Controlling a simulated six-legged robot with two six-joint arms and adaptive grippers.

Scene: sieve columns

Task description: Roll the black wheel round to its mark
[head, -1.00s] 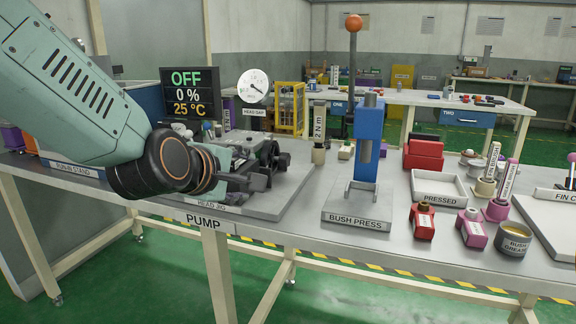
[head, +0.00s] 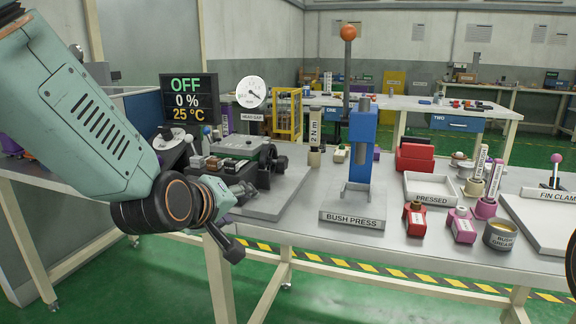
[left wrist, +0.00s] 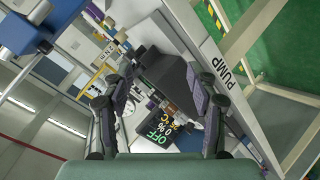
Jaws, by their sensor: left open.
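A black round knob-like wheel (head: 281,163) shows at the right end of the dark pump assembly (head: 237,152) on the left of the bench. I cannot make out its mark. My left gripper (head: 246,220) is open and empty, left of and nearer than that wheel, by the bench's front edge and apart from the wheel. In the left wrist view, its two spread fingers (left wrist: 165,75) frame a dark block of the assembly, with nothing gripped. The wheel is not clear in that view. My right gripper is out of view.
A display (head: 188,98) reads OFF, 0 %, 25 °C, beside a white gauge (head: 251,92). A black knob on a pale dial (head: 173,137) sits below the display. The blue bush press (head: 362,145) stands to the right. The bench's front edge is close to the gripper.

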